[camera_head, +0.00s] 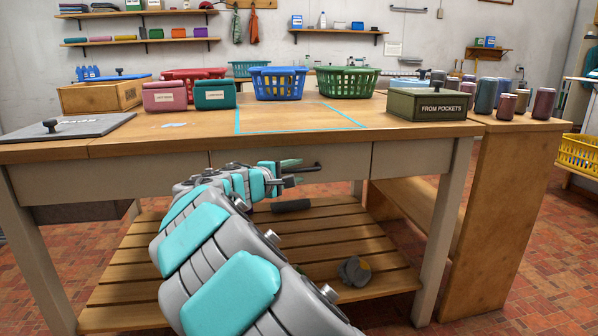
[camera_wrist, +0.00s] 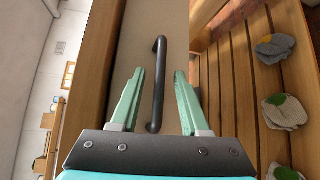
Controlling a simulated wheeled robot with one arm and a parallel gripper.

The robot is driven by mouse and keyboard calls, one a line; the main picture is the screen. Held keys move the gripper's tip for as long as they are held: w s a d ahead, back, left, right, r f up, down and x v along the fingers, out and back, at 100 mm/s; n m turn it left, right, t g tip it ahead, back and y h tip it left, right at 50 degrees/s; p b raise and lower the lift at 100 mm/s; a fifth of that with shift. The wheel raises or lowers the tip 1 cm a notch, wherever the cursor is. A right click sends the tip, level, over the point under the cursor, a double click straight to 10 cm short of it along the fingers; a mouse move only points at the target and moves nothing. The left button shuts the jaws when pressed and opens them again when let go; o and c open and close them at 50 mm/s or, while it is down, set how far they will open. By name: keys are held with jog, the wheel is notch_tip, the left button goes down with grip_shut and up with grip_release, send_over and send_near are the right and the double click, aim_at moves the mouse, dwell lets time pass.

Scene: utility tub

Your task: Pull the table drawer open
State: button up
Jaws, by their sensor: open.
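The table drawer (camera_head: 340,160) is the pale front in the middle below the wooden tabletop; it looks shut, flush with the table's frame. Its dark bar handle (camera_head: 312,168) is partly hidden by my gripper (camera_head: 294,172) in the head view. In the wrist view the handle (camera_wrist: 160,80) runs lengthwise between the two green fingers of my gripper (camera_wrist: 159,74). The fingers are open, one on each side of the handle, with a gap to it on both sides. I cannot tell how deep the handle sits between them.
A slatted shelf (camera_head: 130,280) lies below, with a dark roll (camera_head: 291,206) and a crumpled cloth (camera_head: 355,271).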

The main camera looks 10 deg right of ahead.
jog(key=shift+x, duration=0.95)
jog(key=shift+c, duration=0.2)
grip_shut()
dwell(0.6)
